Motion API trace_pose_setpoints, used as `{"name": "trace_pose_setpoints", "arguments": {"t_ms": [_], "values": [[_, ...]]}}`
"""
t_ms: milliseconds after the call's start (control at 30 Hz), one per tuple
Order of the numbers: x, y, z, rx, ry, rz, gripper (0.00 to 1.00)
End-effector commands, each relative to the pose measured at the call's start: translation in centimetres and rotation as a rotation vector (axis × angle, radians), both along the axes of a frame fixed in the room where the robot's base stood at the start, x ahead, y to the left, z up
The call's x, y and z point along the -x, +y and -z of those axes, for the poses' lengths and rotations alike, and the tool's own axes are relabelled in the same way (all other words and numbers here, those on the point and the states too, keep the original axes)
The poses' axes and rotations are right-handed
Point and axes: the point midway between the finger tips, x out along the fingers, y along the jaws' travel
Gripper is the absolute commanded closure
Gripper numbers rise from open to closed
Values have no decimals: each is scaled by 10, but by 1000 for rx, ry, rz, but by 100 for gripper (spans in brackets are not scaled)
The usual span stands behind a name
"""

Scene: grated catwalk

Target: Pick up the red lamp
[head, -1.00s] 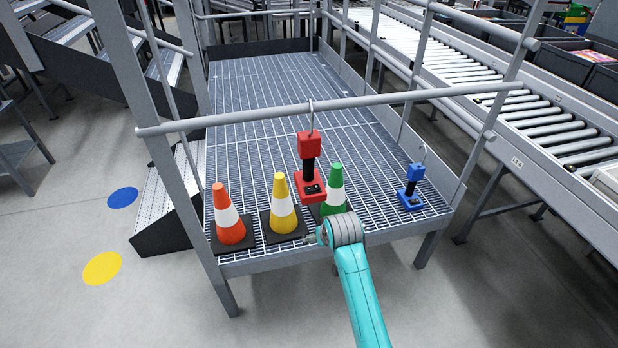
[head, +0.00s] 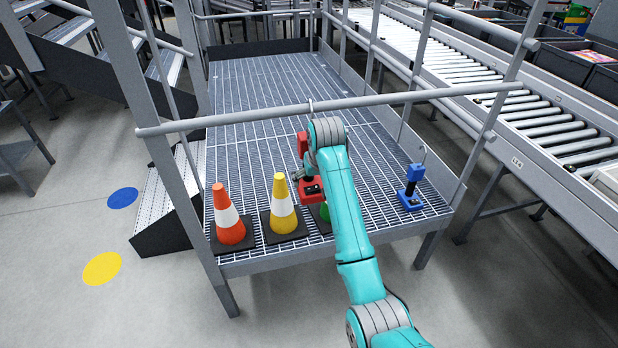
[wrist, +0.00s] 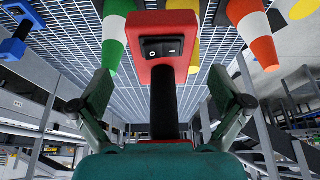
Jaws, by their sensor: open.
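The red lamp (head: 310,189) has a red base with a black switch, a black stem and a red head; its hook is over the front rail. My arm hides part of it in the head view. In the wrist view the lamp's red base (wrist: 152,48) is at the top centre, with its black stem (wrist: 164,105) below. My gripper (wrist: 160,85) is open, one finger to each side of the stem. I see a gap on both sides and no contact. In the head view my gripper (head: 303,172) is mostly hidden beside the lamp.
The front rail (head: 240,113) crosses above the grated platform (head: 270,85). An orange cone (head: 228,215) and a yellow cone (head: 282,205) stand left of the lamp. A green cone (head: 324,211) is mostly hidden behind my arm. A blue lamp (head: 410,190) is at right.

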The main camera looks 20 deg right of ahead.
Motion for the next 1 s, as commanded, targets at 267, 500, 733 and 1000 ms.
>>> {"name": "trace_pose_setpoints", "arguments": {"t_ms": [267,500,733,1000], "values": [[-7,1,19,0,0,0,0],[-18,3,50,0,1,0,0],[-22,3,60,0,-1,0,0],[-22,3,60,0,-2,0,30]]}}
